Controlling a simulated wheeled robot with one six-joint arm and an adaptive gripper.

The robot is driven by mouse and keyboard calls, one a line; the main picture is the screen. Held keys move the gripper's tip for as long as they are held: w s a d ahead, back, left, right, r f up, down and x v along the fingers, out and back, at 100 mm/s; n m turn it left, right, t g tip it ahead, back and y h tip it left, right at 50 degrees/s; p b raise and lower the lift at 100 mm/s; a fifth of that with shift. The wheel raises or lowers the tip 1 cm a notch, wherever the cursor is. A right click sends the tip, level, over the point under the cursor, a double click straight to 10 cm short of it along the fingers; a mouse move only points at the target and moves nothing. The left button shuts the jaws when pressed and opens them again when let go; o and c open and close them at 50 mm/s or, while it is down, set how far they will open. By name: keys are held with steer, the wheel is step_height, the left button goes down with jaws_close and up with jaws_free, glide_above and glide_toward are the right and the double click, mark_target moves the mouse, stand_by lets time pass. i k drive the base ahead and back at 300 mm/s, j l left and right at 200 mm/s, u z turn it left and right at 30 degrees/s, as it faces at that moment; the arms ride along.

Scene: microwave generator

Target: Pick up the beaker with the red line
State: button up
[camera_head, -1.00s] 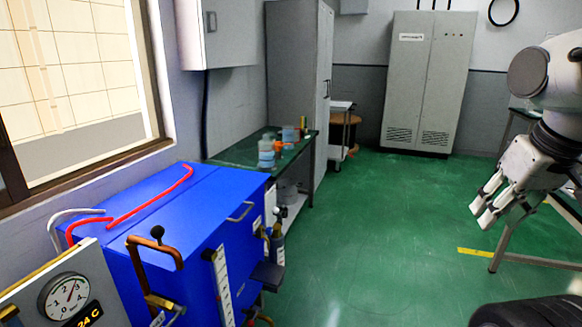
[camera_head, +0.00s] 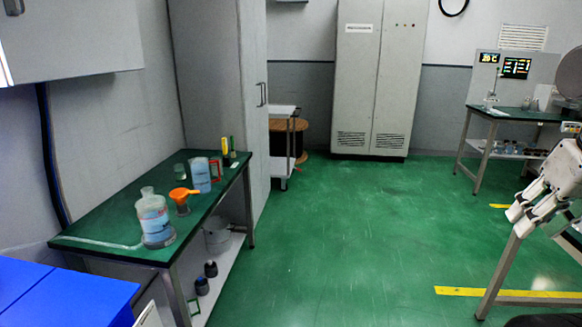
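A green-topped table (camera_head: 92,228) stands at the left with glassware on it. A clear beaker with blue liquid (camera_head: 201,175) stands near its back half, and a small red-edged shape (camera_head: 215,170) shows right beside it. I cannot tell whether the red belongs to this beaker, and no clear red line can be read on any vessel. A large bottle with blue liquid (camera_head: 155,220) stands at the front of the table. My gripper (camera_head: 518,222) is at the right edge, far from the table, empty, with its fingers apart.
An orange funnel on a small vessel (camera_head: 183,198), a small greenish beaker (camera_head: 180,171) and yellow-and-dark bottles (camera_head: 228,150) share the table. A blue box (camera_head: 70,295) is at bottom left. Another table (camera_head: 515,114) stands at far right. The green floor (camera_head: 340,235) between is clear.

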mark_target(213, 166)
steer(key=i+l+u, duration=0.1)
steer(key=i+u, duration=0.2)
steer(key=i, duration=0.2)
steer(key=i+l+u, duration=0.25)
steer(key=i, duration=0.25)
steer(key=i+l+u, duration=0.3)
steer(key=i, duration=0.2)
steer(key=i+l+u, duration=0.8)
